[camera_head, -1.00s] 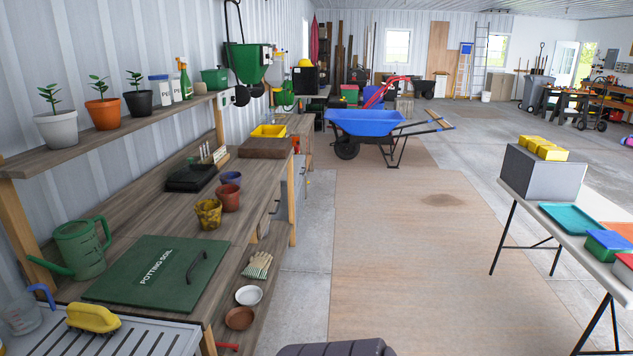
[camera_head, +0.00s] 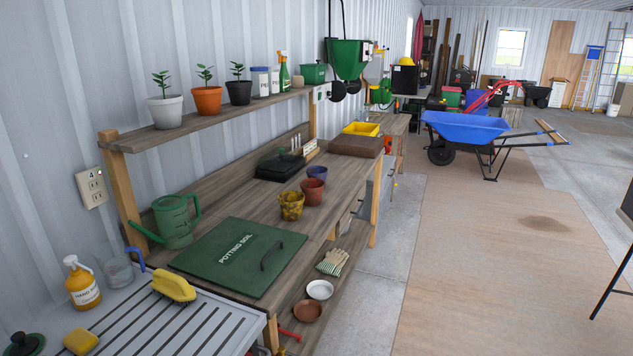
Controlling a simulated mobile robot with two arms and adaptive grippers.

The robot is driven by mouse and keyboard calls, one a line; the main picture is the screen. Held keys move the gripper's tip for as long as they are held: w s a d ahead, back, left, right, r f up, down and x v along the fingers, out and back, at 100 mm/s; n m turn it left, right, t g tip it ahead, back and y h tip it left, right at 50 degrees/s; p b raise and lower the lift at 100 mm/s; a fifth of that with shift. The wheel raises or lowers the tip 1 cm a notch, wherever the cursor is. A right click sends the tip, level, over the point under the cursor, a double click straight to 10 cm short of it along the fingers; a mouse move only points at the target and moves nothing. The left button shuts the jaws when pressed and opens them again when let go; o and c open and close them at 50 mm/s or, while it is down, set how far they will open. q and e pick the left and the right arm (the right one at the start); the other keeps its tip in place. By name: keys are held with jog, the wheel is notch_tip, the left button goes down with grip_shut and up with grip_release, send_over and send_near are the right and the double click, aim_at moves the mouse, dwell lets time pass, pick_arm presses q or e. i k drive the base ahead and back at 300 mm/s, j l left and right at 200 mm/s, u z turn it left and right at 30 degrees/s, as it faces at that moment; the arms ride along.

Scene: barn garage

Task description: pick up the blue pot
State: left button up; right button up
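A small blue pot (camera_head: 318,172) stands on the wooden potting bench (camera_head: 345,182), behind a terracotta pot (camera_head: 313,190). The terracotta pot hides part of its lower front. A yellowish, stained pot (camera_head: 291,206) stands nearer, left of the terracotta pot. Neither of my grippers is in view.
A green potting soil lid (camera_head: 228,258) and green watering can (camera_head: 175,222) are on the near bench. A black case (camera_head: 280,167) is left of the blue pot. A shelf (camera_head: 215,120) with potted plants overhangs the back. The floor right of the bench (camera_head: 480,260) is clear.

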aim_at(320, 172)
jog(key=u, duration=2.05)
jog(key=l+z, duration=0.1)
jog(key=l, duration=0.95)
jog(key=i, duration=0.05)
